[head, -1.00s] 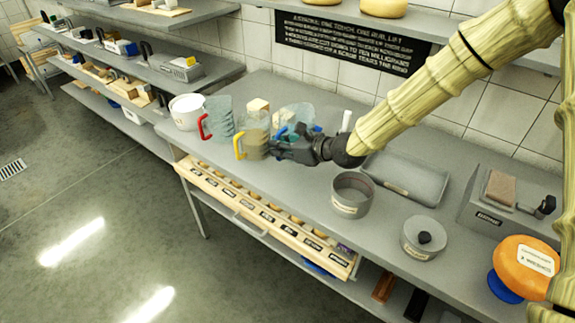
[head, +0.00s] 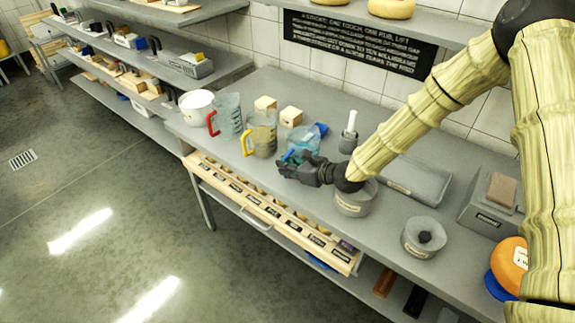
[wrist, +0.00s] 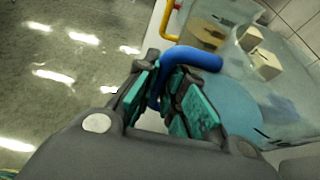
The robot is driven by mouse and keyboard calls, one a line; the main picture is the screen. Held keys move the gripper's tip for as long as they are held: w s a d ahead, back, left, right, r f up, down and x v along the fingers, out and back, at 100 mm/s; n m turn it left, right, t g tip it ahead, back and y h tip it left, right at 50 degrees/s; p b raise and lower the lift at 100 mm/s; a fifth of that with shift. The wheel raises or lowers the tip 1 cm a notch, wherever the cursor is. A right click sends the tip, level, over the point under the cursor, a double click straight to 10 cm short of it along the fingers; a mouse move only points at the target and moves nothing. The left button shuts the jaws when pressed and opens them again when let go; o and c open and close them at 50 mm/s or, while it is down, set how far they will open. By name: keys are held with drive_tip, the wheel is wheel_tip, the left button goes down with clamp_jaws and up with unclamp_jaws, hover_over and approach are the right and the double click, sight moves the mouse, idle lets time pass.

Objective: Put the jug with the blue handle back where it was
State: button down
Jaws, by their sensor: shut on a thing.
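The clear jug with the blue handle (head: 306,137) is beside the yellow-handled jug, partly hidden by my gripper (head: 290,164). In the wrist view my gripper (wrist: 163,84) is shut on the blue handle (wrist: 200,57). The clear body with blue in it (wrist: 240,100) is right of the fingers. I cannot tell whether its base touches the bench. The yellow-handled jug (head: 264,136) stands to its left, and the red-handled jug (head: 230,114) is farther left.
Two pale blocks (head: 291,116) (head: 265,103) sit behind the jugs. A white bucket (head: 196,107) stands at the bench's left end. A grey pot (head: 354,200) is close to my wrist, and a holder with a white-handled tool (head: 348,138) is behind. A lidded pot (head: 424,237) is farther right.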

drive_tip(key=shift+f, duration=0.3)
drive_tip(key=c, duration=1.5)
unclamp_jaws()
drive_tip(key=shift+r, duration=0.2)
drive_tip(key=shift+s+d, duration=0.25)
drive_tip(key=shift+d, duration=0.05)
drive_tip(key=b+v, duration=0.3)
drive_tip(key=v, duration=0.8)
drive_tip(key=shift+s+d+r+b, duration=0.1)
drive_tip(key=shift+r+b, duration=0.05)
drive_tip(key=shift+b, duration=0.25)
